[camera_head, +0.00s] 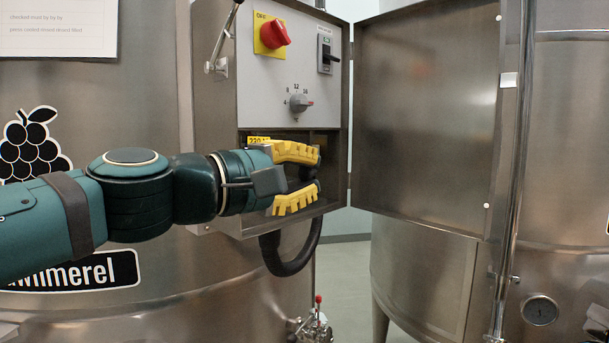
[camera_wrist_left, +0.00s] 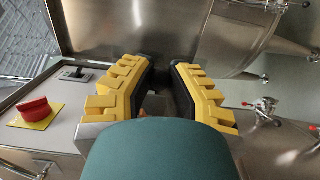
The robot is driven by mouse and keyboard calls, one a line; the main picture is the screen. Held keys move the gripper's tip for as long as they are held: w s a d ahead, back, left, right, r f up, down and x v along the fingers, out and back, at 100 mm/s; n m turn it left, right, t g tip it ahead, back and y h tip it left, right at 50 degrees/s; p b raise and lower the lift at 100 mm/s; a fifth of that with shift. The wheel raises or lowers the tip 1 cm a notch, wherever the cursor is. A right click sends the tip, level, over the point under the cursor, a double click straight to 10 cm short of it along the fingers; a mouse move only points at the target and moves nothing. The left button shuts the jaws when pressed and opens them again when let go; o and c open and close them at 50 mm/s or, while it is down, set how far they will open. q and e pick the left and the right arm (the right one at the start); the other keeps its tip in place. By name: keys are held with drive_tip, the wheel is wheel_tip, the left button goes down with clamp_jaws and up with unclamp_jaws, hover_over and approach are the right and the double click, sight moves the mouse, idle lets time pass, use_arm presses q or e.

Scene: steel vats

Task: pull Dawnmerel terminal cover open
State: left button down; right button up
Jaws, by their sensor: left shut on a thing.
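The Dawnmerel control box (camera_head: 217,110) is on the steel vat, above the partly covered name label (camera_head: 80,271). The terminal section (camera_head: 331,150) is the dark lower part of the box, with a small yellow voltage label (camera_head: 258,140). My left gripper (camera_head: 314,169) is in front of this section, its yellow fingers apart around something they hide. I take this to be part of the terminal cover, but its shape and how far it is open cannot be told. The left wrist view shows the fingers (camera_wrist_left: 162,70) with a small gap between the tips. My right gripper is not in view.
The box's outer door (camera_head: 428,110) stands wide open to the right. A red rotary switch (camera_head: 275,35), a black switch (camera_head: 326,54) and a grey selector knob (camera_head: 300,103) are above the gripper. A black cable (camera_head: 288,266) hangs below, near a valve (camera_head: 317,325).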

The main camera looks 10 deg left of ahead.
use_arm(q)
drive_tip(key=c, duration=0.9)
unclamp_jaws()
drive_tip(key=shift+d, duration=0.1)
drive_tip(key=shift+o, duration=0.2)
drive_tip(key=shift+s, duration=0.1)
drive_tip(key=shift+s+a, duration=0.25)
drive_tip(key=shift+a, duration=0.1)
drive_tip(key=v, duration=1.1)
drive_tip(key=shift+s, duration=0.1)
